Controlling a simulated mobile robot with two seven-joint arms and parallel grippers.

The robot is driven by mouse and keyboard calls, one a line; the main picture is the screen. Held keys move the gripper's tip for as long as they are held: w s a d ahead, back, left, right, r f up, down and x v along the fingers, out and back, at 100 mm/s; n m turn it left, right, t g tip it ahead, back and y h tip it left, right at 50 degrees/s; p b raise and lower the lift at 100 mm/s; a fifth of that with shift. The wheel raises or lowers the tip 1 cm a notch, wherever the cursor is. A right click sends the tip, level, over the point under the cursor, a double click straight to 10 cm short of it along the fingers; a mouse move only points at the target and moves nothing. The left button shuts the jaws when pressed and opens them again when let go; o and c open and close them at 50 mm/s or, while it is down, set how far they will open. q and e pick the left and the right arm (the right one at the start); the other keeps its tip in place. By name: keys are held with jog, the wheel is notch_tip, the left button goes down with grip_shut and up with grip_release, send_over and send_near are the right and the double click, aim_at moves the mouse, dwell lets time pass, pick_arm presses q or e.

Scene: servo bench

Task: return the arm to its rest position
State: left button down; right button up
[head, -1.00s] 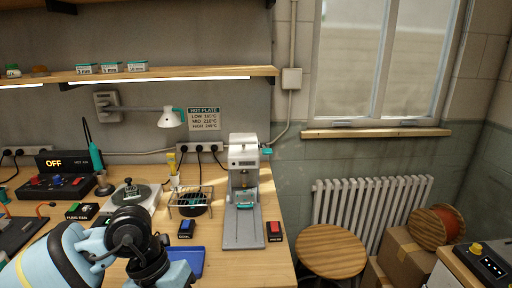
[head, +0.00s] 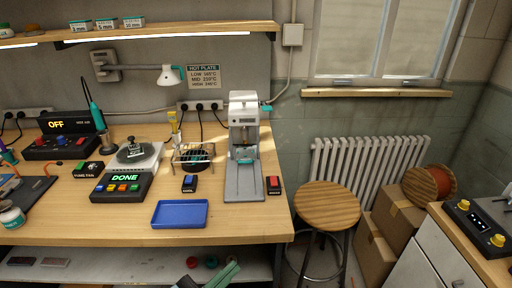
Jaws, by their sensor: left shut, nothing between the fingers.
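My left gripper (head: 226,271) shows only at the bottom edge of the head view, in front of the low shelf. It is a small pale green and dark shape, mostly cut off by the frame. Its fingers are together, with nothing seen between them. It is below the bench top (head: 250,228) and apart from everything on it. The rest of my left arm is out of the picture. My right gripper is not in view.
An empty blue tray (head: 180,213) lies near the bench's front edge. A round stool (head: 328,205) stands right of the bench.

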pick_arm(q)
jog(key=s+a+f+n+y, duration=0.3)
jog(key=a+f+n+y, duration=0.25)
jog(key=f, duration=0.35)
jog(key=s+a+f+n+y, duration=0.4)
jog(key=f+n+y, duration=0.15)
jog(key=f, duration=0.25)
jog(key=s+a+f+n+g+y, duration=0.1)
jog(key=s+a+f+g, duration=0.1)
jog(key=s+f, duration=0.3)
jog(key=s+a+f+n+g+y, duration=0.1)
jog(key=s+a+f+g+y, duration=0.1)
jog(key=s, duration=0.6)
notch_tip(320, 180, down, 4)
jog(key=shift+s+a+r+g, duration=0.25)
jog(key=shift+a+g, duration=0.2)
jog(key=shift+g, duration=0.55)
